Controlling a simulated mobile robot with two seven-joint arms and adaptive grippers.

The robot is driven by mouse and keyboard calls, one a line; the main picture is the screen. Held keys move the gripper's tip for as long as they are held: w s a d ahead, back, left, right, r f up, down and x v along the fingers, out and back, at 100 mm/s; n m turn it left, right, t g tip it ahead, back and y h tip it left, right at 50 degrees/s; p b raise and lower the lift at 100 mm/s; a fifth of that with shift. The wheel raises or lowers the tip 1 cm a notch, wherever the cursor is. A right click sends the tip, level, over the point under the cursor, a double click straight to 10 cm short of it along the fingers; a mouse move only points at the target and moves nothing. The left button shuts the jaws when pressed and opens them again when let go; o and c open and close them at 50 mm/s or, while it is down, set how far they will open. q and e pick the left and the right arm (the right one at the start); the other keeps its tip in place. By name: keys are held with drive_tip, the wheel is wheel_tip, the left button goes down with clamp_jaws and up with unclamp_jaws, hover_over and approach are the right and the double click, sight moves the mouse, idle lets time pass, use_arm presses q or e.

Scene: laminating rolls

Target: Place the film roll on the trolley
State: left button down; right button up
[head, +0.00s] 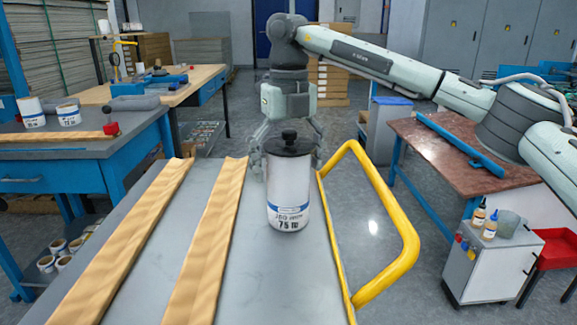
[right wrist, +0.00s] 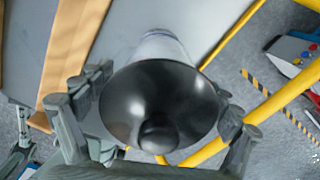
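The film roll (head: 288,195) is a white cylinder with a black knobbed cap and a label reading 75. It stands upright on the grey trolley top (head: 245,270), between a wooden strip and the yellow handle. My right gripper (head: 287,158) is at the far side of the roll, with one finger on either side of its upper part. In the right wrist view the black cap of the roll (right wrist: 160,105) sits between the spread fingers, which look open with small gaps beside it. The cap hides part of the roll's body there. My left gripper is not in view.
Two wooden strips (head: 208,235) run along the trolley top. The yellow handle (head: 385,215) rises at its right. A blue workbench (head: 95,150) with white rolls (head: 68,115) stands left. A brown-topped table (head: 440,155) and a white cabinet with bottles (head: 490,260) stand right.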

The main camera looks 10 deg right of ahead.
drive_tip(key=shift+r, duration=0.1)
wheel_tip(320, 180, up, 11)
drive_tip(key=shift+r+p, duration=0.1)
drive_tip(key=shift+p, duration=0.25)
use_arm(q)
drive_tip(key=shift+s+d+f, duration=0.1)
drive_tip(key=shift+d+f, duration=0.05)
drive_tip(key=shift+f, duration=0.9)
use_arm(e)
drive_tip(key=shift+r, duration=0.45)
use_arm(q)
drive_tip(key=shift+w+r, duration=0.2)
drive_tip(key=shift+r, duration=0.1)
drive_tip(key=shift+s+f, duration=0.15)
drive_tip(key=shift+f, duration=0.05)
